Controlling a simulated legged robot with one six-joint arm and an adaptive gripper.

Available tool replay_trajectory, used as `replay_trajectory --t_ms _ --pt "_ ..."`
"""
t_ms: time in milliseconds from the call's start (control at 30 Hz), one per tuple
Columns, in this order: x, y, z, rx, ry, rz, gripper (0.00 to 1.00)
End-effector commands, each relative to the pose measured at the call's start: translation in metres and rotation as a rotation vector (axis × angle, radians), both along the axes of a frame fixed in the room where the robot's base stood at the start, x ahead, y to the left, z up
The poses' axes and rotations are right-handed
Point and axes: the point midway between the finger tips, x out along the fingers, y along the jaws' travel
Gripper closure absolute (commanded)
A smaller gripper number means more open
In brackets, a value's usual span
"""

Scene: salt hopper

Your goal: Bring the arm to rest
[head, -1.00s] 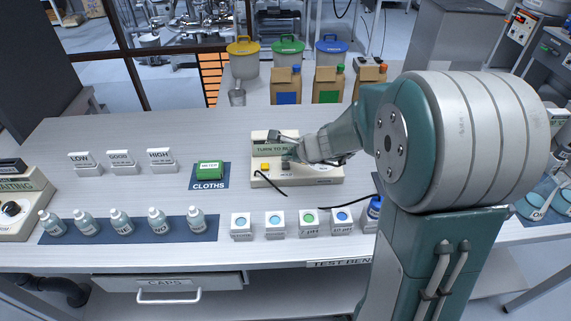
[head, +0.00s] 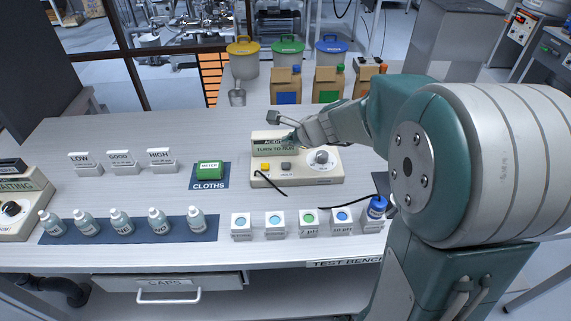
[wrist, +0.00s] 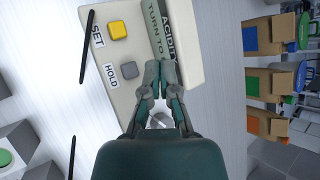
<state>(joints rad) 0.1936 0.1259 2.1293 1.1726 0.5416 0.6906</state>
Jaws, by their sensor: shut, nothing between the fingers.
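My arm reaches in from the right in the head view, and my gripper (head: 292,138) is above the cream meter box (head: 300,178) on the bench. In the wrist view my gripper (wrist: 161,66) is shut and empty, its fingertips together over the meter beside its "ACIDITY / TURN TO" display. The meter has a yellow SET button (wrist: 117,32), a grey HOLD button (wrist: 124,73) and a round knob (head: 321,158). In the wrist view the knob is partly hidden behind my gripper. I cannot tell a clear gap or contact between fingers and display.
A green pack (head: 209,168) lies on the blue CLOTHS mat (head: 203,184). Several bottles stand on a blue strip (head: 100,230) at the front left. Cartons (head: 286,86) and bins stand behind.

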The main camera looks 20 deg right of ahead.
Motion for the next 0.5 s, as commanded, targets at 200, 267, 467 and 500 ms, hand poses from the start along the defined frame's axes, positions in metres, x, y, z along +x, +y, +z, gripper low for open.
replay_trajectory --t_ms 200,267,467,500 --pt "0.0 0.0 -0.0002 0.0 0.0 0.0 1.0" --pt "0.0 0.0 -0.0002 0.0 0.0 0.0 1.0" --pt "-0.0005 0.0004 0.0005 -0.003 -0.002 0.003 1.0" --pt "-0.0025 0.0016 0.0024 -0.012 -0.006 0.016 1.0"
